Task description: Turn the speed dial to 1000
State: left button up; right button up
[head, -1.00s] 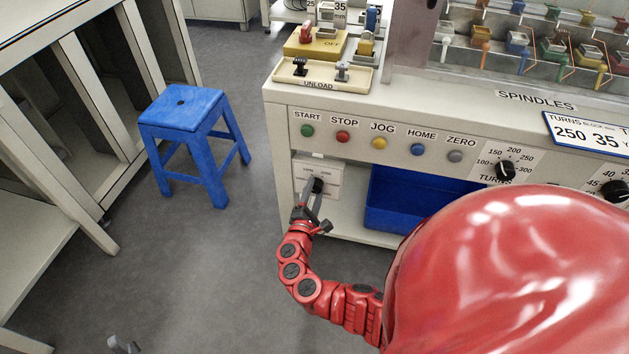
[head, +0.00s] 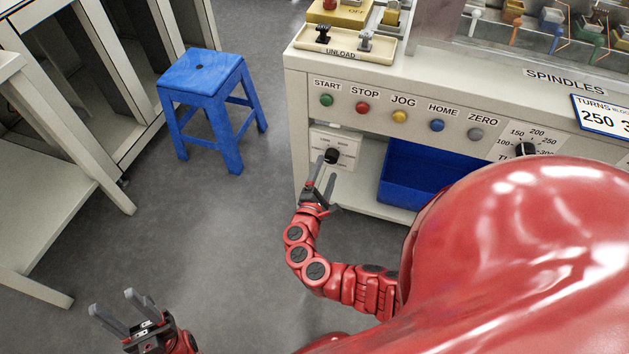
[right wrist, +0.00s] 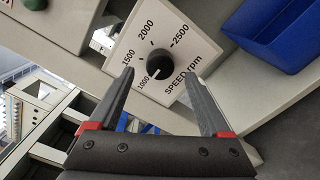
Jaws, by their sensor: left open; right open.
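The speed dial is a black knob (right wrist: 160,63) on a white plate (right wrist: 185,42) marked 1000, 1500, 2000, 2500 and "SPEED rpm". In the right wrist view its white pointer mark aims at the 1000 label. The knob also shows in the head view (head: 332,156) on the lower left of the machine front. My right gripper (head: 323,176) is open, just short of the knob. In the right wrist view its fingertips (right wrist: 158,73) lie on either side of the knob, apart from it. My left gripper (head: 112,302) is open and empty over the floor, low at the left.
A blue bin (head: 425,180) sits right of the dial plate, under the row of coloured buttons. A blue stool (head: 205,85) stands on the floor to the left. The turns knob (head: 526,150) is further right. Floor between stool and machine is clear.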

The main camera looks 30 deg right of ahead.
jog(key=v, duration=1.3)
jog(key=shift+p, duration=0.45)
jog(key=shift+s+a+f, duration=0.1)
